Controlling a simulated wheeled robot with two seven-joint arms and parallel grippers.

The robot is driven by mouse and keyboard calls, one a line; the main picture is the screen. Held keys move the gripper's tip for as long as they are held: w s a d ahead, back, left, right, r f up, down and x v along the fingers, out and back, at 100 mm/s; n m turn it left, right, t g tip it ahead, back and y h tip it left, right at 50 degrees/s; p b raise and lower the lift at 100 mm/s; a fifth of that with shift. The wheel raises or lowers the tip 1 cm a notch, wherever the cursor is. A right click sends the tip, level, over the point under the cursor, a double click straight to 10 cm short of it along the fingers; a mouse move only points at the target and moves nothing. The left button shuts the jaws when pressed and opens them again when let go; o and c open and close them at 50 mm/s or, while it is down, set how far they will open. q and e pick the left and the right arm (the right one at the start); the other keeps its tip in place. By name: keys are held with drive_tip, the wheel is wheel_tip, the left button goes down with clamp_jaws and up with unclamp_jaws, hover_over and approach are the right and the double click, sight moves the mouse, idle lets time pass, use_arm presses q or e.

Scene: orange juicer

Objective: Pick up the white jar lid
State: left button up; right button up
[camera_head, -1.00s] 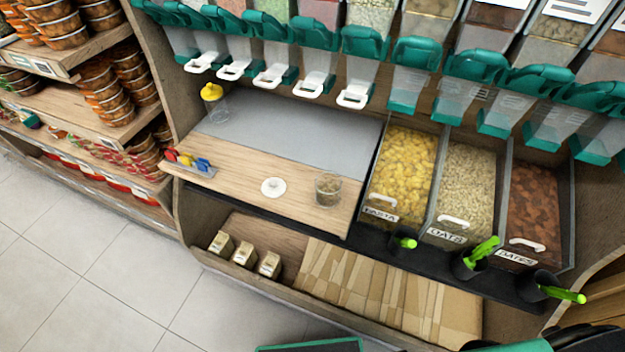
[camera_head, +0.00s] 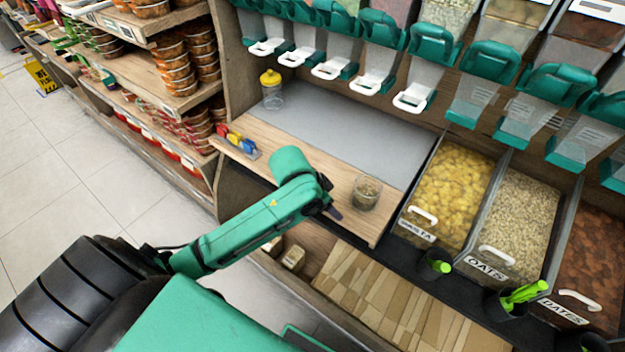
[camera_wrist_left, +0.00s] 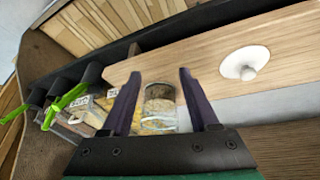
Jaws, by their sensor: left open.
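The white jar lid (camera_wrist_left: 244,63) is a round white disc with a small knob, lying on the wooden shelf top (camera_wrist_left: 190,58) in the left wrist view. In the head view my left arm hides it. My left gripper (camera_wrist_left: 157,72) is open, with its two dark fingers apart and nothing held. In the left wrist view the lid is right of the fingers, not between them. In the head view the gripper (camera_head: 333,211) is mostly hidden behind its wrist, above the shelf's front edge. My right gripper is not in view.
A glass jar with contents (camera_head: 367,192) stands on the shelf right of my left gripper; it also shows in the left wrist view (camera_wrist_left: 159,105). A yellow-topped jar (camera_head: 271,88) and coloured clips (camera_head: 237,141) are at the left. Bins of pasta (camera_head: 452,190) and oats (camera_head: 515,215) stand right.

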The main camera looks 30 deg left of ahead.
use_arm(q)
drive_tip(key=w+a+r+n+g+y, duration=0.1)
drive_tip(key=w+a+r, duration=0.2)
drive_tip(key=a+r, duration=0.25)
drive_tip(key=w+a+r+n+y, duration=0.1)
drive_tip(key=w+a+r, duration=0.2)
drive_tip(key=a+r, duration=0.25)
drive_tip(key=x, duration=1.4)
drive_tip(key=shift+s, duration=0.2)
clamp_jaws()
